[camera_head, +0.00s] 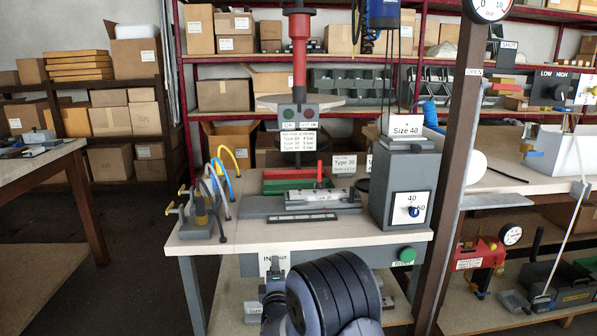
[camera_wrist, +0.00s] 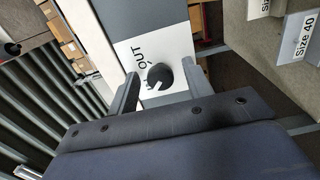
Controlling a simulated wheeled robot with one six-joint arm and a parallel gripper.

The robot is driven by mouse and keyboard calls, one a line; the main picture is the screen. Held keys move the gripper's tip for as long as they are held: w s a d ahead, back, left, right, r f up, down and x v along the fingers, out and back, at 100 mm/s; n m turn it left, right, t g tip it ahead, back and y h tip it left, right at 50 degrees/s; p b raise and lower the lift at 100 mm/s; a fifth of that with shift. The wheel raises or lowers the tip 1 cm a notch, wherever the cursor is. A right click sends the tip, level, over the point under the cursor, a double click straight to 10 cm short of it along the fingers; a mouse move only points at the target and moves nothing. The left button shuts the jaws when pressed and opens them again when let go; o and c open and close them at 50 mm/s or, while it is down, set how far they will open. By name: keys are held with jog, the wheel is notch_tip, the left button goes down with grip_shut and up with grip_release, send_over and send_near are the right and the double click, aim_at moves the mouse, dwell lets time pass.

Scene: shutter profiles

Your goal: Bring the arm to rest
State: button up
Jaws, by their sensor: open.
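My gripper (camera_wrist: 159,72) is open in the wrist view, its two dark fingers on either side of a black round knob (camera_wrist: 160,76). The knob sits on a white panel (camera_wrist: 138,58) marked "OUT" and has a white pointer line. I see gaps between the fingers and the knob; I cannot tell how deep the knob sits between them. In the head view my arm (camera_head: 335,292) rises at the bottom centre, in front of the workbench. The panel marked "IN OUT" (camera_head: 273,264) shows on the bench front just above my gripper (camera_head: 273,290), which is partly hidden.
A brown post (camera_head: 452,150) stands at right. Open floor (camera_head: 130,230) lies left.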

jog(key=m, duration=0.9)
jog(key=m+b, duration=0.1)
jog(key=m, duration=0.7)
jog(key=shift+s+a+f+m, duration=0.1)
jog(key=shift+s+m, duration=0.05)
jog(key=shift+m, duration=0.25)
jog(key=shift+b, duration=0.3)
